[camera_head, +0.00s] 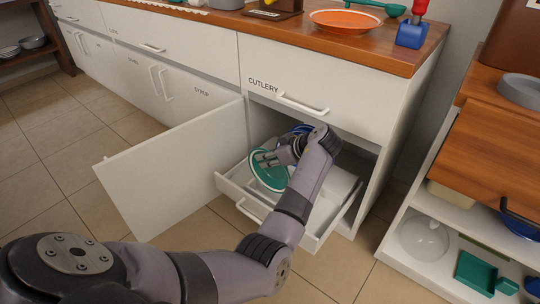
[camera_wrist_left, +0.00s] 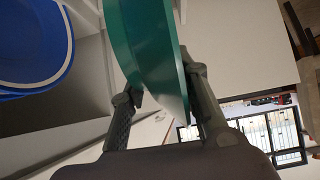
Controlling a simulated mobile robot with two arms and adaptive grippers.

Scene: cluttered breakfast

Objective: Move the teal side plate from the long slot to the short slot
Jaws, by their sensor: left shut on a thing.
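The teal side plate (camera_head: 266,178) is tilted on edge over the pulled-out lower drawer (camera_head: 236,195), inside the open cabinet. My left gripper (camera_head: 274,156) is shut on the plate's rim. In the left wrist view the plate (camera_wrist_left: 142,45) stands edge-on between the two fingers of the gripper (camera_wrist_left: 165,88). My forearm hides much of the drawer, and I cannot tell the long slot from the short slot. My right gripper is not in view.
A blue dish (camera_wrist_left: 32,45) is close beside the plate in the left wrist view. The open cabinet door (camera_head: 180,170) stands left of the drawer. The closed cutlery drawer (camera_head: 310,85) is above it. A shelf unit (camera_head: 440,220) stands to the right.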

